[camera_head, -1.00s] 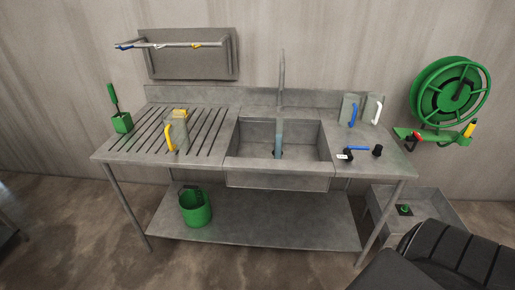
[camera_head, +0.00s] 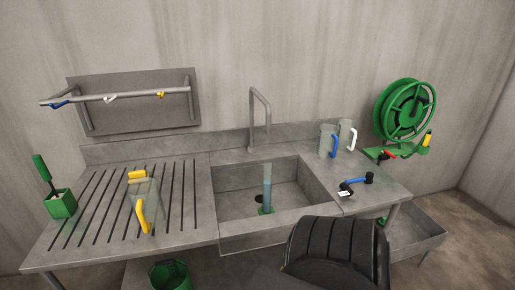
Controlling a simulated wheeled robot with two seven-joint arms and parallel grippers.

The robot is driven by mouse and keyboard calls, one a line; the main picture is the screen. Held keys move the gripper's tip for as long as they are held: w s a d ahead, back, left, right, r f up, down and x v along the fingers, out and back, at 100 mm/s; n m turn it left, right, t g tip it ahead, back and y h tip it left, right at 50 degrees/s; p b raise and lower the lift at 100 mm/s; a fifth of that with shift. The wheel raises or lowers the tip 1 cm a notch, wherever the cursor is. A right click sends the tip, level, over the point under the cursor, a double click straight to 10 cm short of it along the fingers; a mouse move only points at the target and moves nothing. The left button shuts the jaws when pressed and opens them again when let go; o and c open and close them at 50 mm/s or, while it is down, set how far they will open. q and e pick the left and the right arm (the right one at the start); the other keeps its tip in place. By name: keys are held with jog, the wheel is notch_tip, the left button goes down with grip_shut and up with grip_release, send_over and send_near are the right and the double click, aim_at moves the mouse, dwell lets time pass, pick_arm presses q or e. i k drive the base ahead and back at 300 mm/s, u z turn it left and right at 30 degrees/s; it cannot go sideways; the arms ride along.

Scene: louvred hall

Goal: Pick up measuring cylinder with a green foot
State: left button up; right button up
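A tall, clear measuring cylinder (camera_head: 267,187) with blue in its lower part and a green foot (camera_head: 265,210) stands upright in the sink basin (camera_head: 229,202), below the grey tap (camera_head: 252,120). The basin's front wall stands between it and me. Neither of my grippers shows. Nothing visible touches the cylinder.
Jugs with blue (camera_head: 334,147) and white (camera_head: 352,139) handles and a blue-handled valve (camera_head: 353,182) are right of the basin.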

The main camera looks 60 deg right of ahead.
aim_at(266, 208)
jog(key=z, duration=0.45)
jog(key=i, duration=0.65)
jog(key=z, duration=1.2)
jog(key=i, duration=0.35)
jog(key=z, duration=0.3)
